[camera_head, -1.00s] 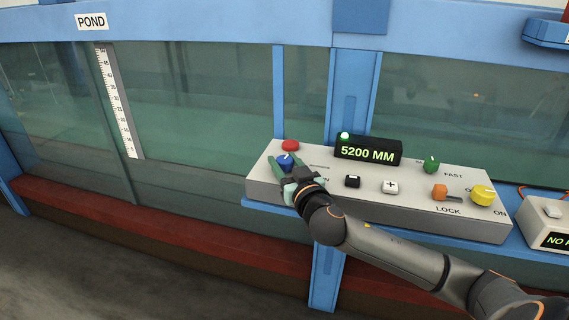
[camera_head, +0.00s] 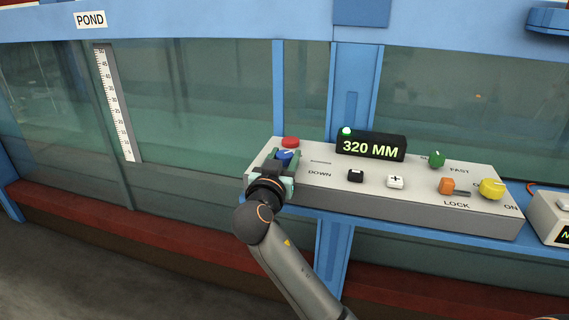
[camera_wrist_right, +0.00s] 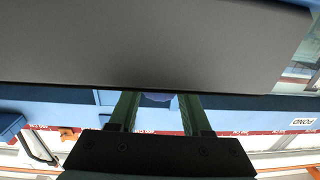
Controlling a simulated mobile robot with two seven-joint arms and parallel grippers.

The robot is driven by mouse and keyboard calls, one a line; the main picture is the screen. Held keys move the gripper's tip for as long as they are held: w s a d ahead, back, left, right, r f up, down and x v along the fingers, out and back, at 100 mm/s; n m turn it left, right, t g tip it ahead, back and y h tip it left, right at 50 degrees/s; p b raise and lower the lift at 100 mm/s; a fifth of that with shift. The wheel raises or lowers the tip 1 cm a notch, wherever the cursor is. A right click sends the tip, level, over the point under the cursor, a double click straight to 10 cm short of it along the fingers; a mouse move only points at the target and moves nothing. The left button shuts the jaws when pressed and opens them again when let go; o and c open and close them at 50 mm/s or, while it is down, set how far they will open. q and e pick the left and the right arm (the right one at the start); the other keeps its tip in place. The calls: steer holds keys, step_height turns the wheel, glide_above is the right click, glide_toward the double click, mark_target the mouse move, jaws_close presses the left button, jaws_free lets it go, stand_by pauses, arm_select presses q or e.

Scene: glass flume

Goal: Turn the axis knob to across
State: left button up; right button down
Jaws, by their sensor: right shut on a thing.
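The blue knob (camera_head: 286,154), which I take for the axis knob, is at the left end of the grey control panel (camera_head: 330,185). My right gripper (camera_head: 283,160) is shut on it, with a green finger on each side. A white mark shows on its top, and its label is hidden or too small to read. In the right wrist view a sliver of the blue knob (camera_wrist_right: 157,99) shows between the fingers. The display (camera_head: 370,147) reads "320 MM". My left gripper is not in view.
A red button (camera_head: 290,142) sits just behind the blue knob. A black button (camera_head: 355,176), a white plus button (camera_head: 395,182), a green knob (camera_head: 437,159), an orange lever (camera_head: 447,186) and a yellow knob (camera_head: 492,188) are further right. The glass wall (camera_head: 200,100) rises behind.

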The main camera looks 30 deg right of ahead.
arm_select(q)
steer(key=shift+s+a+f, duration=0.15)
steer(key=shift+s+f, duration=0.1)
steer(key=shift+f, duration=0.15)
arm_select(e)
steer(key=shift+g+h, duration=0.3)
steer(key=c, duration=0.8)
jaws_free()
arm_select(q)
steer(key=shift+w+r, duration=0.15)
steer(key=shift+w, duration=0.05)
arm_select(e)
steer(key=o, duration=0.4)
steer(key=shift+m, duration=0.3)
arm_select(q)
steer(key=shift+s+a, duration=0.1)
arm_select(e)
steer(key=shift+o, duration=0.2)
